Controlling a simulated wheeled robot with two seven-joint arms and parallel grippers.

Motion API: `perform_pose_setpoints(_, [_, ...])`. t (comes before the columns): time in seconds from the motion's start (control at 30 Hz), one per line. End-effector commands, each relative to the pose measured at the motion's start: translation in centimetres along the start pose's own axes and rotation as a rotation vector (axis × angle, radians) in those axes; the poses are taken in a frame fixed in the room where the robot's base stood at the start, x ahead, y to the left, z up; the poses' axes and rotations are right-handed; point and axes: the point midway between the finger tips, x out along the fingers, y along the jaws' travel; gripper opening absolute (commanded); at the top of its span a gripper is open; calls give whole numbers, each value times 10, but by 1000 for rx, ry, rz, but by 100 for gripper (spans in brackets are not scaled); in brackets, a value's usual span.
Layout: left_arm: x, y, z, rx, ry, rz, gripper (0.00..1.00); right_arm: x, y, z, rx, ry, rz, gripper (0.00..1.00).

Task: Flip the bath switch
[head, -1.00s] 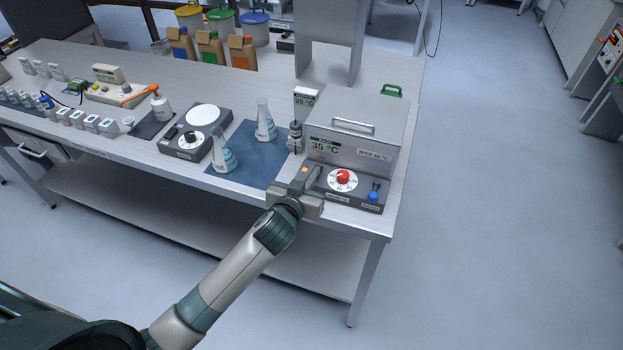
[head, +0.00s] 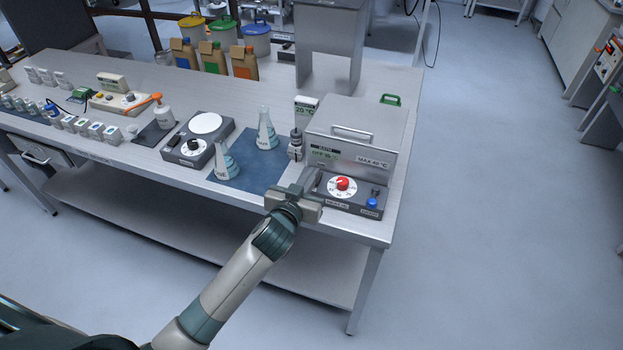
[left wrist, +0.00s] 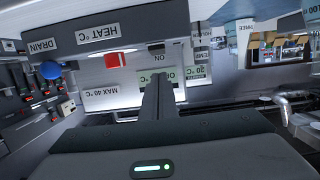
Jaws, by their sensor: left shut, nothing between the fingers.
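The bath (head: 352,148) is a grey box with a handled lid at the right end of the bench. Its front panel has a red dial (head: 342,184) and a blue drain knob (head: 372,203).
Two flasks (head: 266,130) are on a blue mat (head: 244,174), with a hotplate (head: 198,140) further left. The floor in front is clear.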

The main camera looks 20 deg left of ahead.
Motion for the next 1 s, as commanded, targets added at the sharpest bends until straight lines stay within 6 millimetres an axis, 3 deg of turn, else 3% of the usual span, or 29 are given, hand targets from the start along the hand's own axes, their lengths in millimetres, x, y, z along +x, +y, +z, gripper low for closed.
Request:
perform_pose_setpoints(0.1, [1,-2,-17,0,1,0,0,-16,2,-1,-1,-1,2,39])
perform_pose_setpoints(0.17, [-7,-1,-6,-1,0,2,0,-3,3,4,-1,-4,3,39])
perform_pose_setpoints(0.7, [-86,-1,2,-1,1,2,0,26,-4,-2,2,4,-3,39])
perform_pose_setpoints(1.0, [-98,-2,1,1,1,1,0,28,-7,1,3,2,-7,39])
